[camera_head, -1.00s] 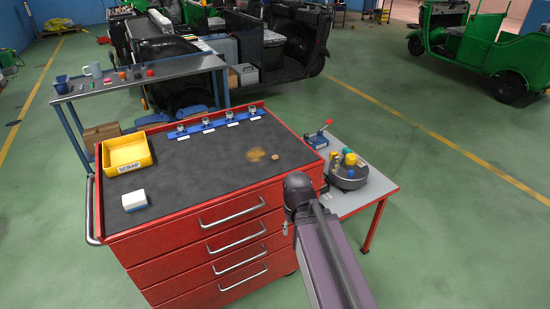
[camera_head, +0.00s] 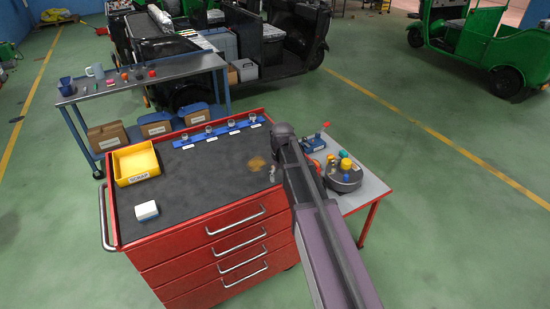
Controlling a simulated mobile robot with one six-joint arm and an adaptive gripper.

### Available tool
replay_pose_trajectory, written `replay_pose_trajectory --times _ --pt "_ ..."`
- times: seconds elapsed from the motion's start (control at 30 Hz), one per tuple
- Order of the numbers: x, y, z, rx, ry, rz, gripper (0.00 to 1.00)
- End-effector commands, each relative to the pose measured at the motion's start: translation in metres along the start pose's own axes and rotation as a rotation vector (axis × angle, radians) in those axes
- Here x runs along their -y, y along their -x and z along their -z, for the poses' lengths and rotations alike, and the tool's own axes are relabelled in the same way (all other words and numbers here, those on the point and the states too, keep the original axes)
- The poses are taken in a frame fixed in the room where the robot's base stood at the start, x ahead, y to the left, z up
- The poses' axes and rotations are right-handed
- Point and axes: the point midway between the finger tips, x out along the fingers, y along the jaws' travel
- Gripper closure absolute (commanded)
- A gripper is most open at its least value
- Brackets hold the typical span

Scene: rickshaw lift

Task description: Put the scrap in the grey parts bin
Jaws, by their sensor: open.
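My gripper (camera_head: 272,174) shows only as a small light-grey part below the dark end of my arm, over the right of the red cabinet's top; its fingers are mostly hidden. A brown patch (camera_head: 256,163) lies on the mat just left of it. A small tan piece beside that patch in the earlier frame is now hidden by my arm; I cannot tell if it is the scrap. A yellow bin (camera_head: 120,180) labelled SCRAP stands at the cabinet's left. A round dark-grey container (camera_head: 346,184) with coloured caps stands on the side table; I cannot tell if it is the parts bin.
A white-and-blue block (camera_head: 147,211) lies on the mat at the front left. A blue rail (camera_head: 187,142) with several small fittings runs along the back. A small blue vise stands on the side table (camera_head: 375,187). The middle of the mat is clear.

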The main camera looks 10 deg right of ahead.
Motion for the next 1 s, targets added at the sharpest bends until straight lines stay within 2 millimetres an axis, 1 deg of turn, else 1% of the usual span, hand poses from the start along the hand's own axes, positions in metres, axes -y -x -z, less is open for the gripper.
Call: replay_pose_trajectory --times 0.03,0.1,0.2,0.3,0.4,0.5,0.6,1.0 --pt "-0.003 0.021 0.022 0.000 0.010 0.000 0.23" --pt "-0.006 0.035 0.041 0.000 0.024 0.000 0.23" --pt "-0.009 0.053 0.066 0.000 0.045 0.000 0.23" --pt "-0.013 0.067 0.088 0.000 0.062 0.000 0.23" --pt "-0.015 0.077 0.103 0.000 0.076 0.000 0.23" --pt "-0.016 0.084 0.113 0.000 0.084 0.000 0.23" --pt "-0.017 0.086 0.118 0.000 0.090 0.000 0.23" --pt "-0.018 0.085 0.118 0.000 0.091 0.000 0.23"
